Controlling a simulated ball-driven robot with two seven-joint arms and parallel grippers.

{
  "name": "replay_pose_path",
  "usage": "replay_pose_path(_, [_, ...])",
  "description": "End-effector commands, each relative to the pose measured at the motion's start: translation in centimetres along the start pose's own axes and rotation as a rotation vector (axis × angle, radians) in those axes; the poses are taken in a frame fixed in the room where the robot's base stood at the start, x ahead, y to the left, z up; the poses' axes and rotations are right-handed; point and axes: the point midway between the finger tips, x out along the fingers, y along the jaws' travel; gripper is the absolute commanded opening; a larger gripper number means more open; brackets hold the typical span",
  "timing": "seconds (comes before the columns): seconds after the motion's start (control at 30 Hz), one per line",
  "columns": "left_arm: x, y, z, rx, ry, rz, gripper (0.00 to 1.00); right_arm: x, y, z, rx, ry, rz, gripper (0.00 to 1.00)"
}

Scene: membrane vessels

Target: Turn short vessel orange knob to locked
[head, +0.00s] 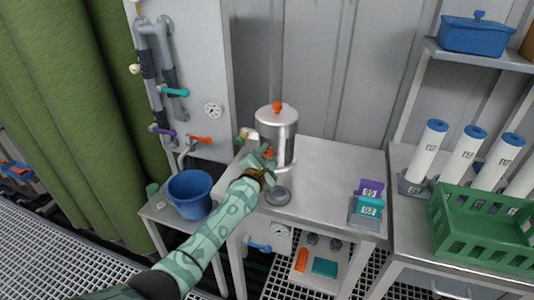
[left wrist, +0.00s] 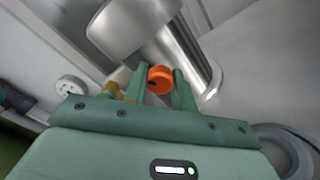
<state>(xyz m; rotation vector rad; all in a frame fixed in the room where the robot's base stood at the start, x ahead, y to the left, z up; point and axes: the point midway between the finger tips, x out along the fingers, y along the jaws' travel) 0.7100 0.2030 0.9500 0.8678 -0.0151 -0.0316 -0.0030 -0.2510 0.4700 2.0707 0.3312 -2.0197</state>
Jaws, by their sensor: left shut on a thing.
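The short vessel (head: 277,130) is a steel cylinder standing on the metal table, with an orange piece on its lid. It also shows in the left wrist view (left wrist: 178,60), tilted in the picture. The orange knob (left wrist: 160,79) sits low on the vessel's near side; it shows in the head view (head: 268,153), partly covered by my gripper. My left gripper (head: 265,160) reaches in from the front left. In the left wrist view its two fingers stand on either side of the knob, shut on it. The knob's locked mark cannot be made out. My right gripper is out of view.
A blue bucket (head: 190,194) stands left of the vessel, below a pipe panel with colored valve handles. Purple and teal labelled boxes (head: 369,200) stand at the table's right. A green crate (head: 484,228) and white tubes are farther right.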

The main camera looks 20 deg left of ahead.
Motion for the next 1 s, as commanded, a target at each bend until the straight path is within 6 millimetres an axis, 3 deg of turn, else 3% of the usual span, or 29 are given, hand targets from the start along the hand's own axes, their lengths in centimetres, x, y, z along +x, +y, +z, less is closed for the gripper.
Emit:
replay_pose_path(0.5, [-0.07,-0.17,-0.07,0.402,0.001,-0.004,0.04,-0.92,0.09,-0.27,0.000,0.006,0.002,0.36])
replay_pose_path(1.0, [-0.08,-0.27,-0.16,0.523,0.002,-0.005,0.04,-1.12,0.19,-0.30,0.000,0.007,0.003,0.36])
